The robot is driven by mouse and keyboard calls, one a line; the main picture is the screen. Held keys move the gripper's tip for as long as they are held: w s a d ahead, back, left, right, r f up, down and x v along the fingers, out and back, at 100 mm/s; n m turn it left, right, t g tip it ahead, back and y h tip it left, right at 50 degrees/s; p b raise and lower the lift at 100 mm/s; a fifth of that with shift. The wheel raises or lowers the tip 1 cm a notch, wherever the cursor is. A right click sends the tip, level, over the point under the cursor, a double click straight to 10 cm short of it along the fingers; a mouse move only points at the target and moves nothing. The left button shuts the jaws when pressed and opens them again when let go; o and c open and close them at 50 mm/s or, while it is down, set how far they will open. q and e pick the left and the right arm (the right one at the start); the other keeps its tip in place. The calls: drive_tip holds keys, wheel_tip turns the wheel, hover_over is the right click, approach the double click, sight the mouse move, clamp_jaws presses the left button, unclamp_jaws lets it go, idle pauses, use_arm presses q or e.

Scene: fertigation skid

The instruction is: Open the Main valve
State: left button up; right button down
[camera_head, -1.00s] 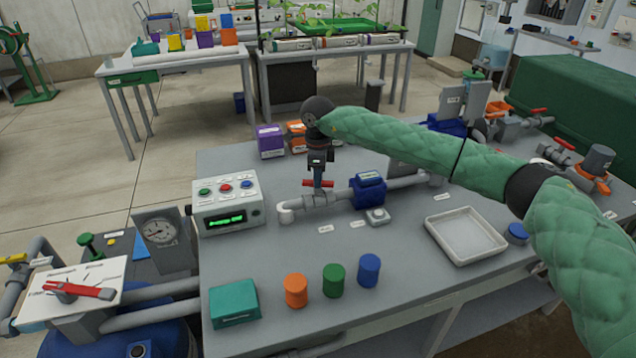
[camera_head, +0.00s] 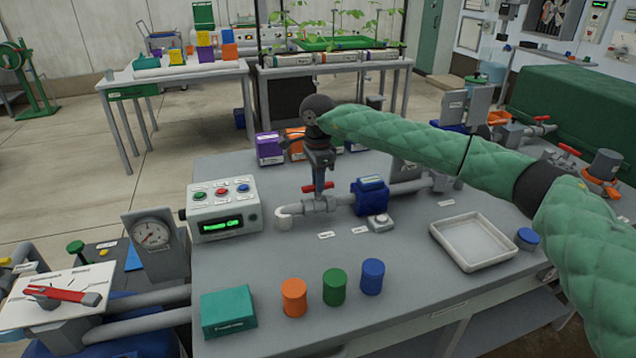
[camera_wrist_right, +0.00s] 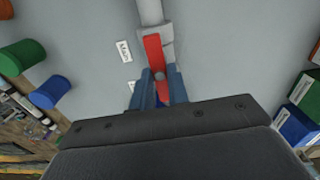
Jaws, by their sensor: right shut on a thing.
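The Main valve has a red lever handle (camera_head: 317,188) on top of a grey valve body on the pipe (camera_head: 325,206). In the right wrist view the red handle (camera_wrist_right: 153,52) lies nearly in line with the grey pipe, slightly tilted, beside a white label reading "Main" (camera_wrist_right: 124,51). My right gripper (camera_head: 319,182) points down from above, its blue-grey fingers (camera_wrist_right: 160,88) closed on the handle. The fingers hide part of the handle. My left gripper is not in view.
A blue meter (camera_head: 369,196) sits on the pipe right of the valve. A control box (camera_head: 223,209) with a green display stands left. Orange, green and blue cylinders (camera_head: 334,287), a teal box (camera_head: 228,312) and a white tray (camera_head: 472,242) occupy the front of the bench.

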drive_tip(key=shift+r, duration=0.15)
drive_tip(key=c, duration=1.4)
unclamp_jaws()
drive_tip(key=shift+o, duration=0.2)
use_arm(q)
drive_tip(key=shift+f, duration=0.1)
